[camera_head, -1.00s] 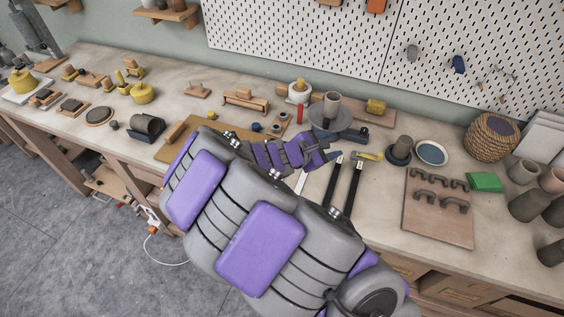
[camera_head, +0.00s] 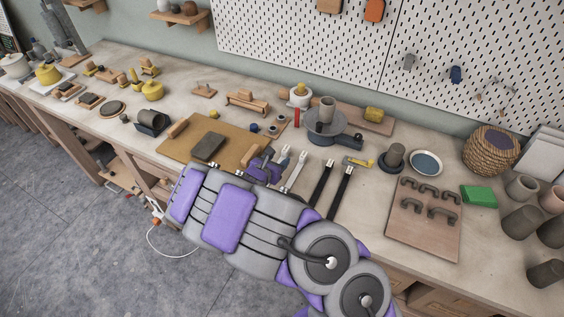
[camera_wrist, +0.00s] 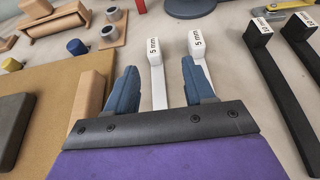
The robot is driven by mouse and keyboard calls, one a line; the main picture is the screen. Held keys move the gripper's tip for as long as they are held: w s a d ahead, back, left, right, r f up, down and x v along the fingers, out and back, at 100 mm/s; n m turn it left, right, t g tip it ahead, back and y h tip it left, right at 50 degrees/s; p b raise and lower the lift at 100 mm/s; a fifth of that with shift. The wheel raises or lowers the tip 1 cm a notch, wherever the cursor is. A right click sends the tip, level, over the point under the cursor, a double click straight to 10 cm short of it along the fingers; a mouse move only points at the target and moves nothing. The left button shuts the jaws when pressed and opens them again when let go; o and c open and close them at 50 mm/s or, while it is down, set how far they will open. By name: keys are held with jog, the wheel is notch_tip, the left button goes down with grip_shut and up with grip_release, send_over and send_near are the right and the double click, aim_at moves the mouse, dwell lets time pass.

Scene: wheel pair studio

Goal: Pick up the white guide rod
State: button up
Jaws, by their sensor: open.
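Two white guide rods lie side by side on the bench, their raised end blocks marked 5 mm. In the wrist view, the left white rod (camera_wrist: 158,85) runs between my fingers, and the right white rod (camera_wrist: 199,52) passes behind my right finger. The right rod also shows in the head view (camera_head: 295,174); the left one is largely hidden by my gripper there. My gripper (camera_wrist: 158,88) is open, with two blue fingers, and holds nothing. It is close to the rods; whether it touches them I cannot tell.
Two black rods (camera_wrist: 268,75) with white-labelled ends lie right of the white rods. A tan board (camera_head: 180,150) with a dark block (camera_head: 208,147) and a wooden block (camera_wrist: 91,95) lies left. A grey turntable (camera_head: 325,125) stands behind. A brown handle board (camera_head: 420,235) is farther right.

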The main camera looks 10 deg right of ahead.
aim_at(284, 153)
jog(key=x, duration=0.3)
jog(key=shift+w+f, duration=0.1)
jog(key=shift+f, duration=0.15)
jog(key=shift+w+a+f+b, duration=0.1)
jog(key=shift+w+f+b, duration=0.05)
jog(key=shift+w+b, duration=0.2)
jog(key=shift+w+a+f, duration=0.1)
jog(key=shift+w+a, duration=0.15)
jog(key=shift+a, duration=0.2)
jog(key=x, duration=0.2)
jog(key=b+x, duration=0.1)
jog(key=x, duration=0.1)
jog(key=d+x, duration=0.1)
jog(key=x, duration=0.1)
jog(key=shift+s, duration=0.45)
jog(key=shift+a, duration=0.8)
jog(key=shift+c, duration=2.1)
jog(key=shift+d, duration=0.6)
grip_shut()
jog(key=shift+a, duration=0.1)
